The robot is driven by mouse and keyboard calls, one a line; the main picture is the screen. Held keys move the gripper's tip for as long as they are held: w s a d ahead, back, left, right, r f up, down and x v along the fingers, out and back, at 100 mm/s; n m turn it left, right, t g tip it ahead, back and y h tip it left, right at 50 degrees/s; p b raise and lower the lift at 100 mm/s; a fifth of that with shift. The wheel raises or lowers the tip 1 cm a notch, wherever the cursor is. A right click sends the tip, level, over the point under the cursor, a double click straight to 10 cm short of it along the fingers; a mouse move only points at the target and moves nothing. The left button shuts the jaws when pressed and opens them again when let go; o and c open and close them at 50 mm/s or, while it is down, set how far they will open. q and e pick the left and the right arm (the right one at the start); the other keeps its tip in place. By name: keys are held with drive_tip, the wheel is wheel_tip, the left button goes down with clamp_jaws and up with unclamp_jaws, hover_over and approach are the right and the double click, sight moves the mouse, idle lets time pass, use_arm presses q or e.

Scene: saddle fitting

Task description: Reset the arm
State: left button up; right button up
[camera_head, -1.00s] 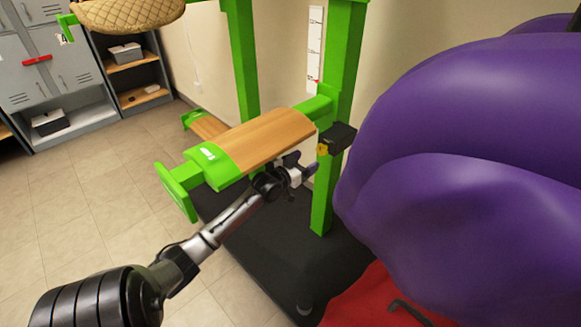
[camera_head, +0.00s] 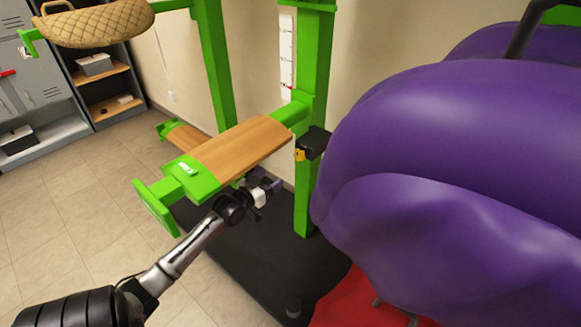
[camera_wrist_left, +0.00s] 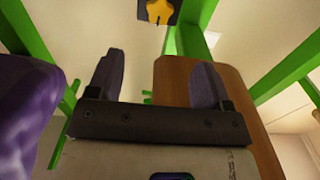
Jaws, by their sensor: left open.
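My left gripper (camera_head: 264,190) is just below and to the front of a wood-topped green rack arm (camera_head: 240,145) in the head view. Its fingers are apart with nothing between them; in the left wrist view the two dark fingers (camera_wrist_left: 155,78) stand spread, with the wooden board (camera_wrist_left: 172,85) behind the right finger. I cannot tell from the frames whether the gripper touches the rack. My right gripper is not in view.
A large purple rounded thing (camera_head: 440,150) fills the right side, close to the rack. A black box with a yellow knob (camera_head: 313,143) sits on the green post (camera_head: 305,205). A woven saddle pad (camera_head: 95,24) is above left. Open tiled floor (camera_head: 70,225) lies left.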

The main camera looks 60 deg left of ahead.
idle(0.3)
use_arm(q)
drive_tip(key=s+d+f+m+g+h+p, duration=0.2)
drive_tip(key=s+d+f+g+p, duration=0.15)
drive_tip(key=d, duration=0.75)
drive_tip(key=s+d+f+m+g+h+p, duration=0.25)
drive_tip(key=d+f, duration=0.25)
drive_tip(key=d, duration=0.5)
drive_tip(key=s+d+r+m+g+h+p, duration=0.1)
drive_tip(key=s+d+r+g+p, duration=0.15)
drive_tip(key=s+d, duration=0.55)
drive_tip(key=s+d+r+g+h+p, duration=0.15)
drive_tip(key=s+d+g, duration=0.35)
drive_tip(key=d, duration=0.5)
wheel_tip(320, 180, up, 38)
drive_tip(key=s+y+p, duration=0.1)
drive_tip(key=s+p, duration=0.1)
drive_tip(key=p, duration=3.5)
drive_tip(key=shift+s+d+p, duration=0.2)
drive_tip(key=shift+d+p, duration=0.05)
drive_tip(key=shift+p, duration=0.1)
